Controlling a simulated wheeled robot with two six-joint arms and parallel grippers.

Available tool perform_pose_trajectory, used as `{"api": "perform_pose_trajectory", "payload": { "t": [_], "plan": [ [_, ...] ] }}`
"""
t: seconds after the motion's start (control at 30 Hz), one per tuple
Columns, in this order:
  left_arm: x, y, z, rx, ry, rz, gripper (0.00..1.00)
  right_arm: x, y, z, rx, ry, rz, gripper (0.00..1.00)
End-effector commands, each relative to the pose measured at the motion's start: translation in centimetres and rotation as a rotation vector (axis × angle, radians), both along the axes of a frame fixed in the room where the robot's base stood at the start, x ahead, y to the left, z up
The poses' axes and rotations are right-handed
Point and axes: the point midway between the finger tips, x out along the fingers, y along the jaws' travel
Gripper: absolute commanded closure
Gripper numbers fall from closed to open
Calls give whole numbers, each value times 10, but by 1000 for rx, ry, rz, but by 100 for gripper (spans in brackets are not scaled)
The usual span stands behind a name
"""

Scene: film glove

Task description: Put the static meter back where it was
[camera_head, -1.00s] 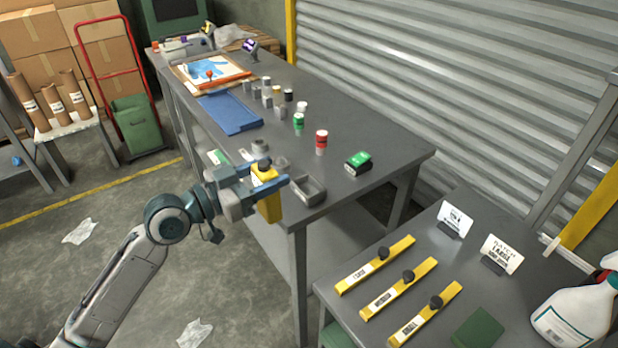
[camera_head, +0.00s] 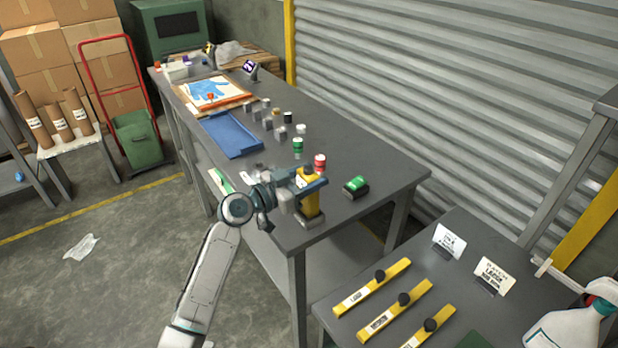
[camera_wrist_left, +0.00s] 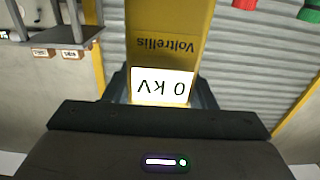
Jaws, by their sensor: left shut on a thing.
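The static meter (camera_head: 309,204) is a yellow upright block. In the left wrist view the meter (camera_wrist_left: 168,30) reads "Voltrellis" and its lit screen shows 0 kV. My left gripper (camera_head: 309,184) is shut on it at the near right corner of the long grey table. A grey open holder (camera_head: 310,222) stands at that corner, directly below the meter. The meter's lower end overlaps the holder; whether it sits inside or hovers just above I cannot tell. The gripper hides part of the meter. My right gripper is out of view.
Several small jars and a blue tray (camera_head: 231,135) lie farther back. A lower table (camera_head: 420,253) at right holds yellow bars, label cards and a spray bottle.

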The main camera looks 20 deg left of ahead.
Motion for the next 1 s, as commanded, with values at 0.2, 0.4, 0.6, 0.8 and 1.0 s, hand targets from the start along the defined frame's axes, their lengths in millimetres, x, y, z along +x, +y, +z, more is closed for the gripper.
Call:
{"api": "perform_pose_trajectory", "payload": {
  "t": [0.2, 0.4, 0.6, 0.8, 1.0],
  "plan": [
    [0, 0, -14, -1, -3, 0, 90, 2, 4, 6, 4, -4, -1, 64],
    [0, 0, -15, -1, -4, 0, 90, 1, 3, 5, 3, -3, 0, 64],
    [0, 0, -17, 0, -4, 1, 38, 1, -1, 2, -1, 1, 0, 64],
    [0, 0, -17, -1, -3, 1, 28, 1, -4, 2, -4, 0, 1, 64],
    [0, 0, -15, -1, -3, 1, 28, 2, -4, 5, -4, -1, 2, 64]
  ]
}}
